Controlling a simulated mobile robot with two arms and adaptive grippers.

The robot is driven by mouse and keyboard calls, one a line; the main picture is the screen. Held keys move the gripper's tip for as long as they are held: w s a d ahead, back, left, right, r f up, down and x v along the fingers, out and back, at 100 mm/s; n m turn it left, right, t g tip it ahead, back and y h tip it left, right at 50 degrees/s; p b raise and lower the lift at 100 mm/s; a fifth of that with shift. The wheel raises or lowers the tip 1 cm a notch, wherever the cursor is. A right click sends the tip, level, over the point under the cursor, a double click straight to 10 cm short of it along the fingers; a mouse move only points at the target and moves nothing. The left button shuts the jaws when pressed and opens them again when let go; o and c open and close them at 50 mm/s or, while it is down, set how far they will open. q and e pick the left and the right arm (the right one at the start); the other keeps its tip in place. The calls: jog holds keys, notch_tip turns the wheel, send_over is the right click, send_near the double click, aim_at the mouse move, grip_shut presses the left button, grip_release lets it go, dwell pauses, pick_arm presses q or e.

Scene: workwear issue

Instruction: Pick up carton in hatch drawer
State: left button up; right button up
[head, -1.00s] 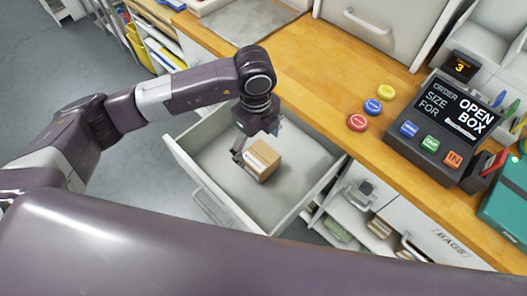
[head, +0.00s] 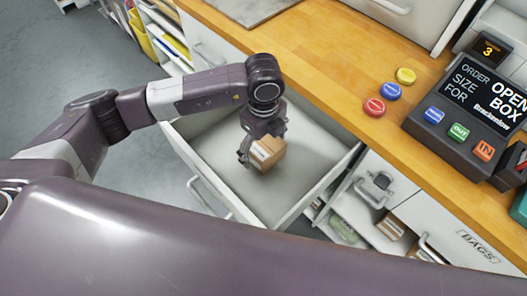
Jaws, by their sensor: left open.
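The carton (head: 268,153) is a small brown cardboard box with a pale label on one side. It is in the open pale grey hatch drawer (head: 222,150), away from the drawer's walls. My left gripper (head: 260,142) reaches down into the drawer from above and is open. One finger shows at the carton's left side, the other by its upper far side. The gripper body hides part of the carton's top, and I cannot tell whether the fingers touch it. My right gripper is not in view.
A wooden counter (head: 345,70) runs behind the drawer, with red, blue and yellow buttons and a dark order panel (head: 465,125). Lower right, an open compartment holds small packets beside a drawer marked BAGS (head: 470,240). The rest of the drawer floor is bare.

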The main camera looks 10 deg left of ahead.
pick_arm(q)
jog(key=shift+f, duration=0.15)
jog(key=shift+c, duration=0.3)
jog(key=c, duration=1.2)
jog(key=shift+c, duration=0.9)
